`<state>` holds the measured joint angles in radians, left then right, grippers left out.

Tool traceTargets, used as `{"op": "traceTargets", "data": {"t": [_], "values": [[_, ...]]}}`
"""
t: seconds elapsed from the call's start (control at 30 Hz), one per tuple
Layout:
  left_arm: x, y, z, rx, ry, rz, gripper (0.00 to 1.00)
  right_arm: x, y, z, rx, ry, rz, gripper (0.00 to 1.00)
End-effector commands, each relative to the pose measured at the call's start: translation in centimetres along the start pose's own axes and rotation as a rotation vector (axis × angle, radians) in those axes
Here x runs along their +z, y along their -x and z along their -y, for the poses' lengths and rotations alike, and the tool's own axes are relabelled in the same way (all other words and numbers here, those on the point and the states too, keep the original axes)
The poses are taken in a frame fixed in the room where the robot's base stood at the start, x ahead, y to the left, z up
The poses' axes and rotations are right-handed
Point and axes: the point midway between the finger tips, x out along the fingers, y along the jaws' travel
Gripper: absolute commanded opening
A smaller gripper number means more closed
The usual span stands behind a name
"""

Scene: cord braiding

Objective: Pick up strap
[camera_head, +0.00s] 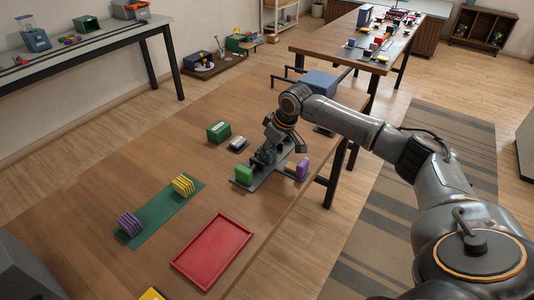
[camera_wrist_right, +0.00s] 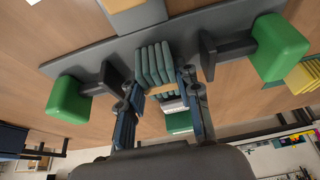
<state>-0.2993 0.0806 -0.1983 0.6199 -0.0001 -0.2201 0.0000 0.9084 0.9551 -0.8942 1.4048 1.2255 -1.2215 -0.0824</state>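My right gripper (camera_wrist_right: 160,82) reaches down at the dark rack (camera_head: 270,170) on the wooden table. In the right wrist view a folded teal strap bundle (camera_wrist_right: 153,63) stands between its fingertips. The fingers lie close on either side; I cannot tell whether they press on it. In the wrist view two green blocks (camera_wrist_right: 70,100) (camera_wrist_right: 280,46) flank the bundle. My left gripper is not in view.
A green mat (camera_head: 157,212) holds a purple striped bundle (camera_head: 130,224) and a yellow one (camera_head: 183,185). A red tray (camera_head: 212,250) lies near the front.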

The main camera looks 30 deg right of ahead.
Motion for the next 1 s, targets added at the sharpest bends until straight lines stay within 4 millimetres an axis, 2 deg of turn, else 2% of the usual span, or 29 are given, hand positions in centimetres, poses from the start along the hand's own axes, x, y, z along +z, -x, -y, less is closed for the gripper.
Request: {"op": "traceTargets", "data": {"t": [0.27,0.43,0.57,0.77,1.0], "values": [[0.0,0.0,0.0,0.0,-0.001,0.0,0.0,-0.2,0.3,0.0,0.0,0.0,-0.001,0.01],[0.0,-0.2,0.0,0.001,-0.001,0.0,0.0,-0.8,1.7,-0.1,0.001,0.0,-0.003,0.01],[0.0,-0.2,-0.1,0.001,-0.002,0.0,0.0,-1.0,4.0,0.3,0.001,0.001,-0.002,0.01],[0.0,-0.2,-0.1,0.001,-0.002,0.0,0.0,0.1,9.6,2.8,0.004,0.004,-0.003,0.01],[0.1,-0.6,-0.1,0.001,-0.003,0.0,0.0,3.1,13.4,6.0,0.003,0.003,0.001,0.01]]}}
